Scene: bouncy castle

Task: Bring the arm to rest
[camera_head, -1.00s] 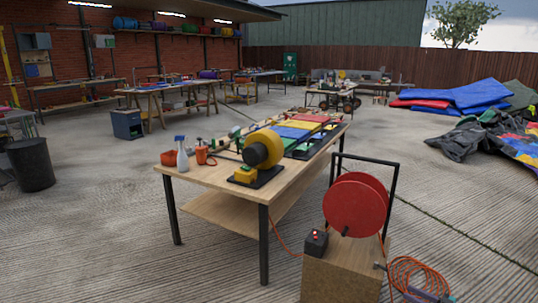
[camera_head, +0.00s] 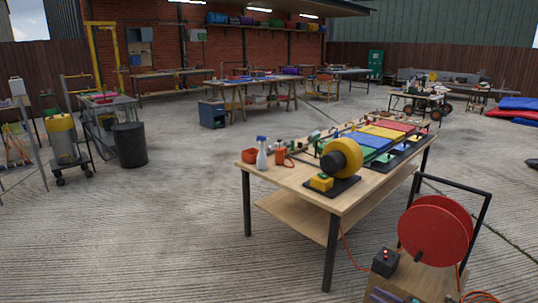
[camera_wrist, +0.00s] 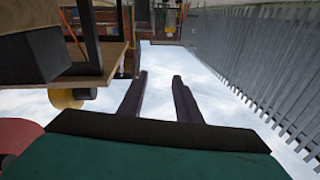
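My gripper (camera_wrist: 159,98) shows in the wrist view as two dark fingers, apart, with nothing between them. The wrist picture is upside down. The workbench (camera_wrist: 85,78) is at its left, with the yellow blower (camera_wrist: 68,98) and part of the red reel (camera_wrist: 18,134). The fingers look clear of these. In the head view I cannot make out my gripper for certain.
The wooden workbench (camera_head: 272,184) with the yellow blower (camera_head: 346,157) stands right of centre. The red cable reel (camera_head: 435,230) is close at lower right. A black bin (camera_head: 130,146) and a wheeled canister (camera_head: 63,140) stand at left. The concrete between is clear.

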